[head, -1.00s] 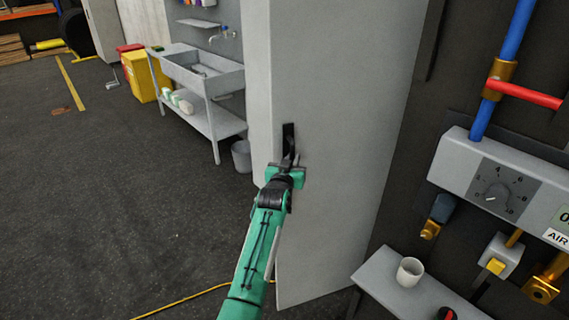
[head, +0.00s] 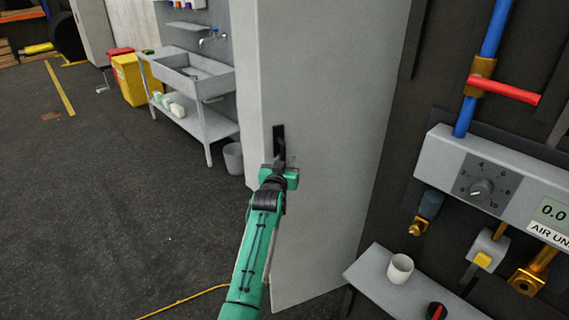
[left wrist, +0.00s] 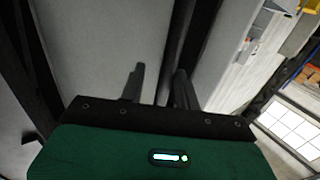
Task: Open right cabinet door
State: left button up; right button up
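The tall grey cabinet door (head: 325,150) fills the middle of the head view. Its black upright handle (head: 279,143) is near the left edge of the door's face. My left gripper (head: 279,164) is at the lower part of this handle, and its fingertips are hard to make out there. In the left wrist view, my left gripper's two dark fingers (left wrist: 158,88) stand apart. A dark upright strip, possibly the handle, runs between them, and I see no firm closing on it. Contact with the handle cannot be told. My right gripper is not in view.
A wall panel with a dial (head: 480,188) and pipes is at the right. Below it, a grey shelf (head: 375,272) holds a white cup (head: 400,268). A sink bench (head: 195,85), a bucket (head: 233,158) and a yellow bin (head: 130,80) stand behind at the left.

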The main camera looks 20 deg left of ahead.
pick_arm(q)
jog(key=s+p, duration=0.8)
jog(key=s, duration=0.5)
jog(key=shift+s+d, duration=0.4)
